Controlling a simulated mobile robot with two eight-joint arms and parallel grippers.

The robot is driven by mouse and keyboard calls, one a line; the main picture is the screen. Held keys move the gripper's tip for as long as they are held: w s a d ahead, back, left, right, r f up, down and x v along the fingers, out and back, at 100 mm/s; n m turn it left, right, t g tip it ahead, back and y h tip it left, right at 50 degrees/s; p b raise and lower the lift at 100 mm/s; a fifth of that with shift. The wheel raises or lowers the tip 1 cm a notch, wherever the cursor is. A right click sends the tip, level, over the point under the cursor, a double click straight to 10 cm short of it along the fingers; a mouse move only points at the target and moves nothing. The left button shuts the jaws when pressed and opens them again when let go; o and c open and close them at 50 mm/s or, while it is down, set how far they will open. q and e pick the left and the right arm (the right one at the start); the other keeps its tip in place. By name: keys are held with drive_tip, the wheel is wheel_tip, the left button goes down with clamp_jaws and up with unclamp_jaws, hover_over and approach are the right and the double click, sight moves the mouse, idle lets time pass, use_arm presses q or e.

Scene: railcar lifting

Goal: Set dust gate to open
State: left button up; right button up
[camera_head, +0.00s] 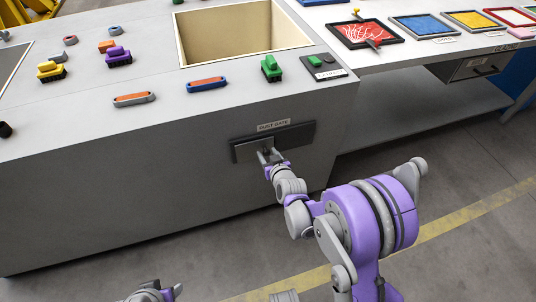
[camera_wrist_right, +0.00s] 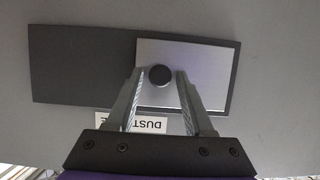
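The dust gate is a dark panel (camera_head: 296,136) on the front of the grey bench, with a label (camera_head: 273,125) above it. In the right wrist view, which is upside down, its metal slide plate (camera_wrist_right: 207,82) covers one end of the dark panel (camera_wrist_right: 80,62) and carries a round black knob (camera_wrist_right: 159,75). In the head view the plate is at the panel's left end. My right gripper (camera_head: 268,156) is at the plate; its fingers (camera_wrist_right: 160,78) stand apart on either side of the knob, with slight gaps visible. My left gripper (camera_head: 155,292) is partly visible at the bottom edge, its fingers unclear.
The grey bench top (camera_head: 150,105) has a square opening (camera_head: 240,35) and several brushes, including a green one (camera_head: 271,68). A white table (camera_head: 440,50) with framed coloured screens stands at the right. The floor before the bench is free.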

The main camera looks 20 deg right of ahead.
clamp_jaws()
idle(1.2)
